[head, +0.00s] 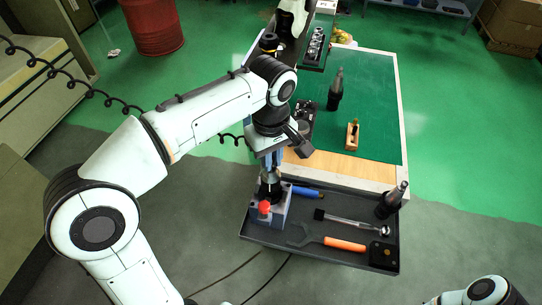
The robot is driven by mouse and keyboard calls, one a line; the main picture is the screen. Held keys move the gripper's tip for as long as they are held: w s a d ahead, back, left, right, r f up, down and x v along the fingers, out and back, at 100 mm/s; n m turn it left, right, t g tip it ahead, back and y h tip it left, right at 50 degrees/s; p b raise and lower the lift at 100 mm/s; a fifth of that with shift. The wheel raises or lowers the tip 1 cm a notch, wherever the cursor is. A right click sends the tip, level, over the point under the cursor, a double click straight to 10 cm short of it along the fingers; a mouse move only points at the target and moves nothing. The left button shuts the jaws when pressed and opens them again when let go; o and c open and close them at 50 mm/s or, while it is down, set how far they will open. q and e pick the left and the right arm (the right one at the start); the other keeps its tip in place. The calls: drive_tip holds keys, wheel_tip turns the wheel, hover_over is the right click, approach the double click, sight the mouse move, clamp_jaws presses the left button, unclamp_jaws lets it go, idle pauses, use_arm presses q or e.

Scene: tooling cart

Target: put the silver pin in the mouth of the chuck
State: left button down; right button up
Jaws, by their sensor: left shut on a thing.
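My left gripper (271,162), with blue fingers, points down over the left part of the dark tray. It is shut on a small silver piece, the silver pin (268,178), which is mostly hidden by the fingers. Right below it is the dark chuck (269,190) in a grey block (280,213) with a red knob (264,207). The pin's lower end is at or just above the chuck's mouth; I cannot tell whether it is inside. Part of my right arm shows at the bottom right, but its gripper is out of view.
The tray (330,256) holds a blue-handled tool (308,192), a silver ratchet (355,224), an orange-handled wrench (343,244) and a dark tool holder (388,204). Another holder (335,92) and a wooden block (352,138) stand on the green mat (375,95), which has free room.

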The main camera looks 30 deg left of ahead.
use_arm(q)
drive_tip(key=c, duration=1)
unclamp_jaws()
drive_tip(key=shift+c, duration=0.2)
wheel_tip(320, 180, up, 13)
drive_tip(key=p, duration=0.3)
drive_tip(key=shift+r, duration=0.2)
use_arm(e)
drive_tip(key=w+r, duration=0.4)
drive_tip(key=shift+w+r+t, duration=0.25)
drive_tip(key=shift+r+t, duration=0.05)
drive_tip(key=shift+r, duration=0.05)
